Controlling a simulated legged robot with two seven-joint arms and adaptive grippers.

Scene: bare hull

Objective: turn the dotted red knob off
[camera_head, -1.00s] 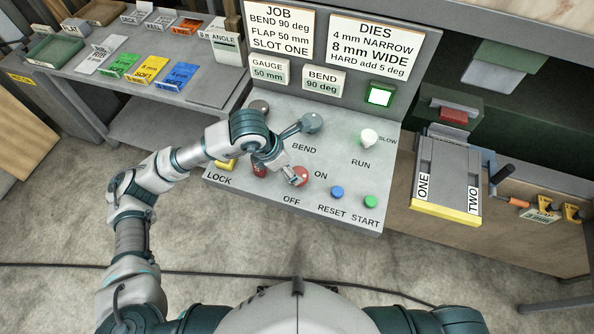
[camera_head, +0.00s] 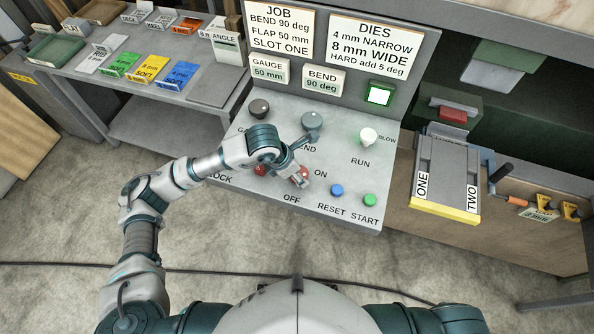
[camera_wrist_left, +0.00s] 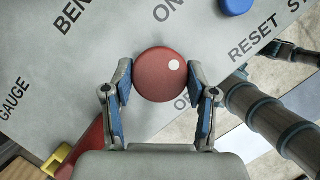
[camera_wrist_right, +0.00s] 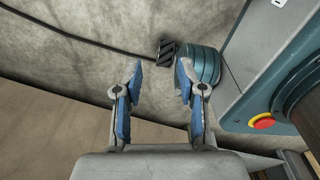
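The red knob (camera_wrist_left: 160,80) has a white dot on the right upper part of its round cap in the left wrist view. The ON label (camera_wrist_left: 168,8) is above it and the OFF label (camera_wrist_left: 184,100) lies at its lower right, partly hidden by a finger. My left gripper (camera_wrist_left: 161,74) is open, with one fingertip on each side of the knob, very close to it; I cannot tell whether they touch. In the head view, my left gripper (camera_head: 300,180) partly covers the knob (camera_head: 303,172). My right gripper (camera_wrist_right: 160,68) is open and empty, away from the panel.
The blue RESET button (camera_head: 337,191) and green START button (camera_head: 369,200) are right of the red knob. Another red control (camera_head: 261,170) is near LOCK.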

